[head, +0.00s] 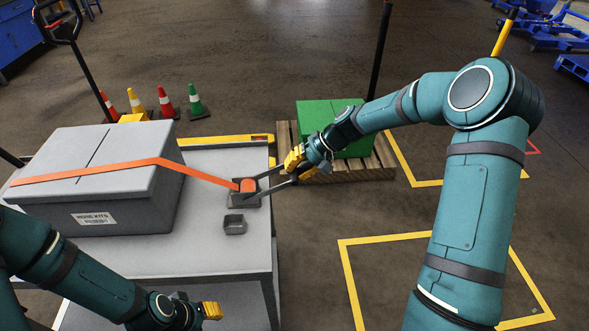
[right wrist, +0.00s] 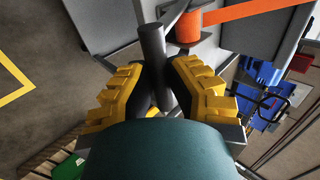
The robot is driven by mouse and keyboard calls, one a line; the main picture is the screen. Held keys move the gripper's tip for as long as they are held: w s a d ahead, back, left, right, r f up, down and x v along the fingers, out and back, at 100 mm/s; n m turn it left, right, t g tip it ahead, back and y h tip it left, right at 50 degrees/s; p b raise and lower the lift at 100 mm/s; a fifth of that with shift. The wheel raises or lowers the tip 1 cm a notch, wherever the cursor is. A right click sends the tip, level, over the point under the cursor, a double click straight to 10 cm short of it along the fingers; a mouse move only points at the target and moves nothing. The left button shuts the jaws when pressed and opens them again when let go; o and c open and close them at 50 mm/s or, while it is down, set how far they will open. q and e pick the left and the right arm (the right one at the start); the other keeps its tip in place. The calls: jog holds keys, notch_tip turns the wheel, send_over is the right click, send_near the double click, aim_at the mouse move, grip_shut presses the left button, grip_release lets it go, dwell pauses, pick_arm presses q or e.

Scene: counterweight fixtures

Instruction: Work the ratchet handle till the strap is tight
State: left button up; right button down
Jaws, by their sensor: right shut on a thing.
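The orange strap (head: 85,172) runs over the lidded grey box (head: 100,215) and slopes down to the ratchet (head: 246,199) on the grey cart. The strap winds on an orange spool (right wrist: 188,28), seen in the right wrist view. The ratchet handle (head: 268,188) reaches out to the right, past the cart's edge. My right gripper (head: 298,160) is shut on the handle's end; in the right wrist view its yellow fingers flank the dark grip bar (right wrist: 152,48). My left gripper (head: 209,310) is low beside the cart, apart from the ratchet; its finger gap is unclear.
A small grey open holder (head: 234,224) sits just in front of the ratchet on the cart top (head: 215,252). A green box (head: 328,115) stands on a wooden pallet (head: 370,168) behind my right gripper. Several cones (head: 166,101) stand behind the cart. Yellow floor outlines lie at right.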

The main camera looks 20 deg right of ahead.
jog(key=shift+s+a+f, duration=0.1)
jog(key=shift+f, duration=0.05)
jog(key=c, duration=0.9)
grip_release()
jog(key=shift+o, duration=0.2)
jog(key=v, duration=1.2)
